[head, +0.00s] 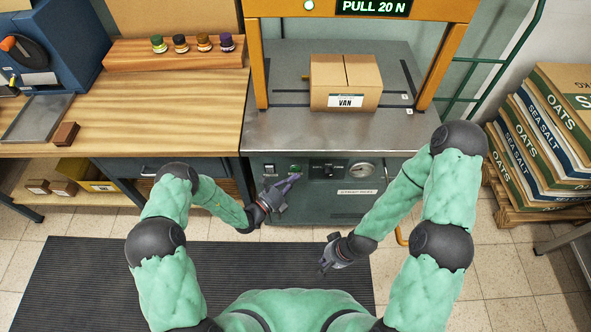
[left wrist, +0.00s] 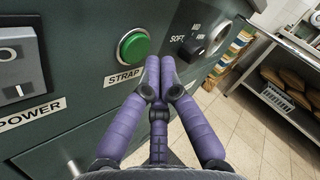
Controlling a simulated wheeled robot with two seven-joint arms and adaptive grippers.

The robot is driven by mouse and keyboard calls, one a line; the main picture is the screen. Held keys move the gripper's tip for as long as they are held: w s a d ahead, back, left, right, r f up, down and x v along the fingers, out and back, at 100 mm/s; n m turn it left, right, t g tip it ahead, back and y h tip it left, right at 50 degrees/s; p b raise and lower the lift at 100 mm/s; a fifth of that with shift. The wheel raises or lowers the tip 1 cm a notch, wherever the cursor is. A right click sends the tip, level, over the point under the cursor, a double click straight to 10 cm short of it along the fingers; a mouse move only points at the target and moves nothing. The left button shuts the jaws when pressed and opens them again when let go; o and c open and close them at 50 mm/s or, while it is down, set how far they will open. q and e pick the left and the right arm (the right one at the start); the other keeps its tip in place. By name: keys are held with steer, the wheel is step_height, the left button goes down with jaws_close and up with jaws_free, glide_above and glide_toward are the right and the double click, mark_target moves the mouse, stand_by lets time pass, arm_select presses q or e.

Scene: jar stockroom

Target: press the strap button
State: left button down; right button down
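The strap button is a round green button (head: 295,168) on the grey front panel of the strapping machine. In the left wrist view the green button (left wrist: 134,46) sits above a label reading STRAP (left wrist: 123,77). My left gripper (head: 296,177) is just in front of the panel, by the button. In the left wrist view its purple fingers (left wrist: 160,62) are together with nothing between them, and their tips lie just right of and below the button. I cannot tell whether they touch the panel. My right gripper (head: 324,268) hangs empty lower down, clear of the machine; its fingers are too small to judge.
A VAN carton (head: 345,83) stands on the machine's top under the orange arch (head: 257,60). A pressure dial (head: 361,171) and a knob (left wrist: 192,47) are right of the button, and a power switch (left wrist: 14,85) is to its left. Stacked sacks (head: 540,135) stand at right.

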arm_select(q)
steer(key=s+p, duration=0.1)
steer(key=s, duration=0.4)
steer(key=shift+p, duration=0.4)
stand_by(0.6)
